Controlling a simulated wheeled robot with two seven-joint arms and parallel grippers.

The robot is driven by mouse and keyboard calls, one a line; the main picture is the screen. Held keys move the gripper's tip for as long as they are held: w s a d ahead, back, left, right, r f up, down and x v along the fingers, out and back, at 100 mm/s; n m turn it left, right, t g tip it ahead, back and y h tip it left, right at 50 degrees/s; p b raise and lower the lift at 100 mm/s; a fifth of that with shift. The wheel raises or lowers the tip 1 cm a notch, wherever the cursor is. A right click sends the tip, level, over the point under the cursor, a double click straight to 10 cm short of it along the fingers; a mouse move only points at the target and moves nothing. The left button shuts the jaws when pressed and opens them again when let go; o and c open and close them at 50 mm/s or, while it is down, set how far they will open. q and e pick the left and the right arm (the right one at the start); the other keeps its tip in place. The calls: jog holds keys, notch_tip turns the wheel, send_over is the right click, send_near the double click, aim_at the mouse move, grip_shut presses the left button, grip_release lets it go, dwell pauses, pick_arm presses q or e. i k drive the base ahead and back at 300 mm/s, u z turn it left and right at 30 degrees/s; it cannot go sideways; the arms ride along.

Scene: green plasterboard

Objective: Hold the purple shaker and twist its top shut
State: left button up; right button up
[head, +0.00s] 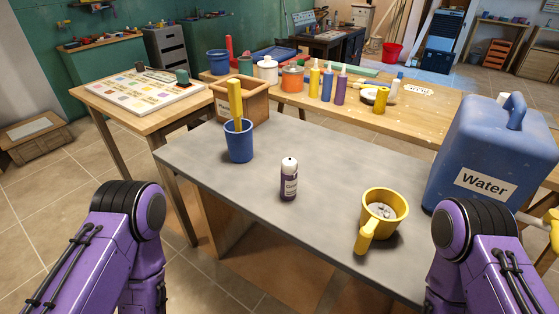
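The purple shaker (289,187) stands upright near the middle of the grey table, with a label on its front. Its white top (289,164) sits on it; I cannot tell how tightly. My two purple arms come in from the lower left and lower right, both short of the shaker. Neither gripper shows in the head view, and nothing is seen touching the shaker.
A blue cup (239,146) with a yellow stick stands left of the shaker. A yellow mug (384,213) with something in it stands to the right. A large blue water container (487,150) fills the table's right end. A wooden box (246,104) is behind.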

aim_at(289, 165)
jog(key=u, duration=1.85)
jog(key=i, duration=1.1)
jog(key=z, duration=2.15)
